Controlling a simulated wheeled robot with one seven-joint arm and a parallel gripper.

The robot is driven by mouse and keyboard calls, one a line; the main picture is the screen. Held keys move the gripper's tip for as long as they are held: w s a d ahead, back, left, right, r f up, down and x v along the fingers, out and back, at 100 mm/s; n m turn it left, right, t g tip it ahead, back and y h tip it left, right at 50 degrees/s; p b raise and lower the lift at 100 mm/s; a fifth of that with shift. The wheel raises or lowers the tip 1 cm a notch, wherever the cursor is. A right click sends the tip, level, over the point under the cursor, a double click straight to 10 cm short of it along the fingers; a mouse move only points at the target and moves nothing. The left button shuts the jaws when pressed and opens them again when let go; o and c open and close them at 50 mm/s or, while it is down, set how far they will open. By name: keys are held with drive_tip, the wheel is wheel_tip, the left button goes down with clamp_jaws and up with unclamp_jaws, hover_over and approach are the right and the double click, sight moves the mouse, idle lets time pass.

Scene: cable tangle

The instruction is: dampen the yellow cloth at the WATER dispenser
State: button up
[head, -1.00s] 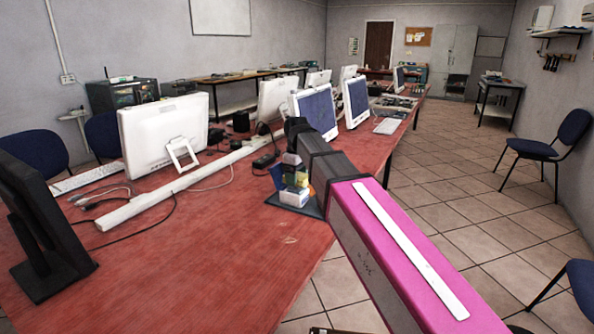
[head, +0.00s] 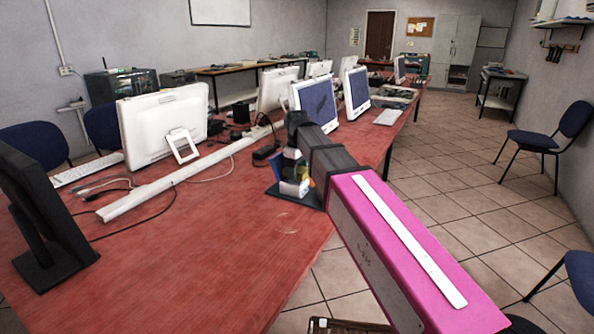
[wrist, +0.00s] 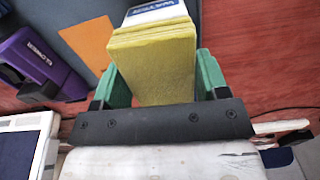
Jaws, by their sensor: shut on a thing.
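The yellow cloth (wrist: 152,65) is a thick folded pad in the wrist view, held between the two green fingers of my gripper (wrist: 165,85). Just beyond its far edge is a white and blue block with an upside-down WATER label, the WATER dispenser (wrist: 155,13). The cloth overlaps it in the picture; I cannot tell whether they touch. In the head view, my arm reaches over the red table to a small cluster of items on a dark base (head: 293,195). My fingers and the cloth are not clear there.
A purple dispenser (wrist: 40,62) with an upside-down label stands left in the wrist view, near an orange patch (wrist: 86,42). The red table (head: 190,250) carries a dark monitor (head: 45,220), white monitors (head: 160,130) and loose cables. Bare tabletop lies left of my arm.

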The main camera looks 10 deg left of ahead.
drive_tip(key=shift+f, duration=0.55)
idle(1.4)
drive_tip(key=shift+r, duration=3.55)
